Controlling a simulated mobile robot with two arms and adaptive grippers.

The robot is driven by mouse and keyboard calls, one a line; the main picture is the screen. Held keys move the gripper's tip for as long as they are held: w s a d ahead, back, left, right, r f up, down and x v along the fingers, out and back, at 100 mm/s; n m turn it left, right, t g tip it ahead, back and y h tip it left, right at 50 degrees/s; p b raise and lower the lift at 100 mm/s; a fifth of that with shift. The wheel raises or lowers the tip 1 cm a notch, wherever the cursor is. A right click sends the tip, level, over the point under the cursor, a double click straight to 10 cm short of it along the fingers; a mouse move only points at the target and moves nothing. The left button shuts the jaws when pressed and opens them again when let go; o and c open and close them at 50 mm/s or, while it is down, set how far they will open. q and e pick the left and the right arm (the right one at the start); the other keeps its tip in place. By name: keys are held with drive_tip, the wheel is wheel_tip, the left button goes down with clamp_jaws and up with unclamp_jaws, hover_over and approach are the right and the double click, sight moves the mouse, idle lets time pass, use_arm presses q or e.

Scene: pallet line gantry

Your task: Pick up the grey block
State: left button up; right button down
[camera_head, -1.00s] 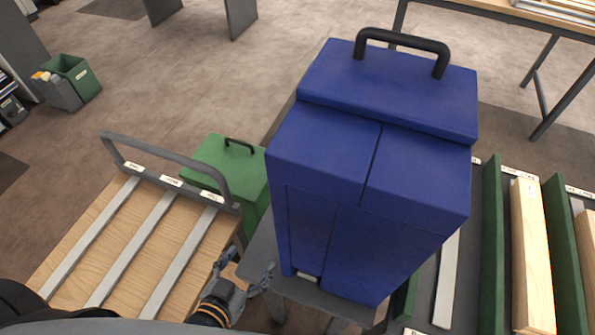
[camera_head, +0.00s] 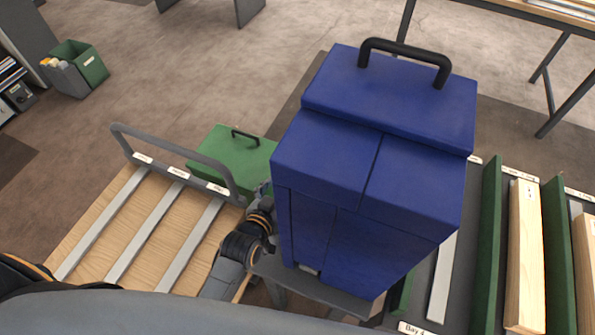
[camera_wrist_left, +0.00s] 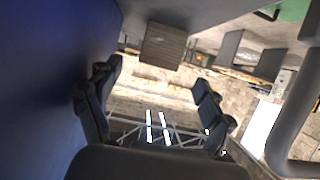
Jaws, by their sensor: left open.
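I cannot make out a grey block for sure in the head view. In the left wrist view a grey-brown box shape (camera_wrist_left: 163,45) shows beyond the fingers; I cannot tell whether it is the block. My left gripper (camera_wrist_left: 155,105) is open with nothing between its fingers. In the head view its arm reaches up beside the left side of the blue cabinet (camera_head: 365,200), and the fingers are mostly hidden there. In the wrist view the blue cabinet wall fills the left side, close to the left finger. My right gripper is not in view.
A green box (camera_head: 232,160) with a black handle stands behind the arm. A wooden rack with grey strips (camera_head: 140,235) and a grey hoop rail (camera_head: 170,150) is at left. Green-divided bays (camera_head: 490,240) with planks lie right. Open floor is behind.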

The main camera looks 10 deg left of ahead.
use_arm(q)
drive_tip(key=w, duration=0.3)
drive_tip(key=shift+w+d, duration=0.15)
drive_tip(key=shift+d, duration=0.15)
drive_tip(key=x, duration=0.5)
drive_tip(key=shift+w+p, duration=0.15)
drive_tip(key=shift+p, duration=0.25)
drive_tip(key=c, duration=1.3)
